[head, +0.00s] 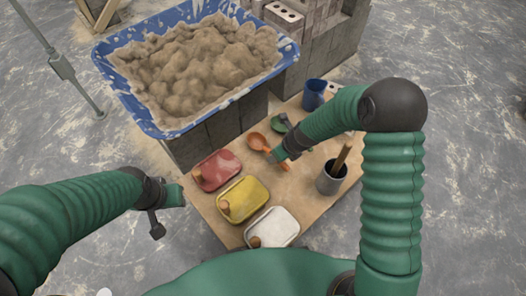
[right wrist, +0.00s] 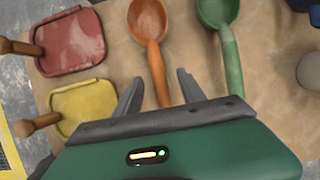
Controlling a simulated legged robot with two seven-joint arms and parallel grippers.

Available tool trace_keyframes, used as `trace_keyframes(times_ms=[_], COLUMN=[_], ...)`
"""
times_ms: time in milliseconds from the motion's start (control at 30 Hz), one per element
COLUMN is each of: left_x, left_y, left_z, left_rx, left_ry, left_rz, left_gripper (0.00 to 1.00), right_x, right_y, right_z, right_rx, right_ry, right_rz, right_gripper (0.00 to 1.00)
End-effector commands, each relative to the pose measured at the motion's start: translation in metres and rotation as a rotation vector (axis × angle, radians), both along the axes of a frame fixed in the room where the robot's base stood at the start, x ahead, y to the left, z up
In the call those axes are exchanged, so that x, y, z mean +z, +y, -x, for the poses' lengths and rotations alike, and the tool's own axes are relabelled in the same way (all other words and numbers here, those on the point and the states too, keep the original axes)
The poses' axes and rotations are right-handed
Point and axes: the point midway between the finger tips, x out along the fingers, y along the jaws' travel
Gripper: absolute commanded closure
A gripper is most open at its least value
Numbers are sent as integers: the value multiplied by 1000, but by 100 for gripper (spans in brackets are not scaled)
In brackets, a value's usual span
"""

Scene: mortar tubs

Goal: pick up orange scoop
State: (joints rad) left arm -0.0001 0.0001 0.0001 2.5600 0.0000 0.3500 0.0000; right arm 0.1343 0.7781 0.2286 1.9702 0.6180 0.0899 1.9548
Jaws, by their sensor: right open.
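The orange scoop (head: 257,141) lies on the tan board, its bowl pointing away from my right gripper. In the right wrist view the orange scoop (right wrist: 149,22) has its bowl at the top and its handle running down between my fingers. My right gripper (right wrist: 159,77) is open, with one finger on each side of the handle; I cannot tell whether they touch it. In the head view my right gripper (head: 277,156) is over the handle and partly hides it. My left gripper (head: 170,195) is left of the board, away from the scoop; its jaw opening is unclear.
A green scoop (right wrist: 230,58) lies close to the right of the orange one. Red (head: 217,168), yellow (head: 244,199) and white (head: 273,228) trays line the board's left side. A grey cup (head: 330,180) holds a stick; a blue cup (head: 314,93) and mortar tub (head: 151,126) stand behind.

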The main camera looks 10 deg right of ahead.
Motion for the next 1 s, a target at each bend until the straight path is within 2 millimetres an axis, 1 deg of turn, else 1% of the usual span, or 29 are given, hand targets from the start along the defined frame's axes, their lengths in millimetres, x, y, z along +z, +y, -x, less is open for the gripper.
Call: trace_keyframes(times_ms=[200,300,367,567,900,933,1000], left_x=[-29,-34,-34,-32,-32,-32,-32], left_y=[0,0,0,0,0,0,0], left_z=[0,0,0,0,0,0,0], left_rx=[0,0,0,0,0,0,0], left_ry=[0,0,0,0,0,0,0], left_rz=[0,0,0,0,0,0,0], left_gripper=[64,64,64,64,64,64,64], right_x=[-37,-47,-49,-47,-47,-47,-46], right_y=[12,14,15,15,15,15,15], right_z=[-14,-19,-20,-21,-21,-21,-21], right_rx=[6,2,3,3,3,3,3], right_ry=[1,1,1,-1,0,0,0], right_rz=[1,0,1,1,0,0,0], right_gripper=[53,53,53,53,97,100,100])
